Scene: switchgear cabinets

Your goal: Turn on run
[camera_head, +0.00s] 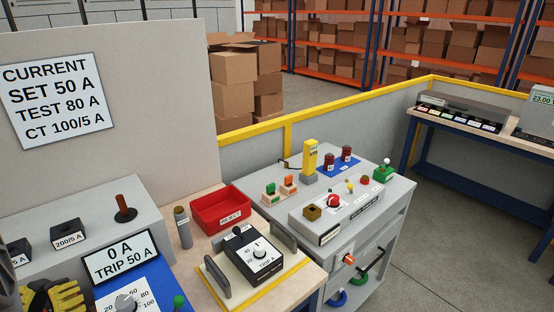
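No label reading "run" can be made out. The grey cabinet (405,208) in the middle has a sloped panel with a red knob (334,202), small yellow lamps or buttons and labels too small to read. A green block with a white-tipped lever (383,172) stands at its right corner. A green switch (270,189) and an orange switch (289,182) sit on its left top. An orange-red rotary handle (348,259) and a dark bar handle are on its front. My gripper cannot be made out; a dark grey part is cut off at the lower left edge.
A test unit marked TRIP A (262,258) sits on the bench beside a red REJECT tray (221,211). Yellow-black gloves (60,296) lie lower left. A yellow-railed low wall (255,148) runs behind. The floor right of the cabinet is clear.

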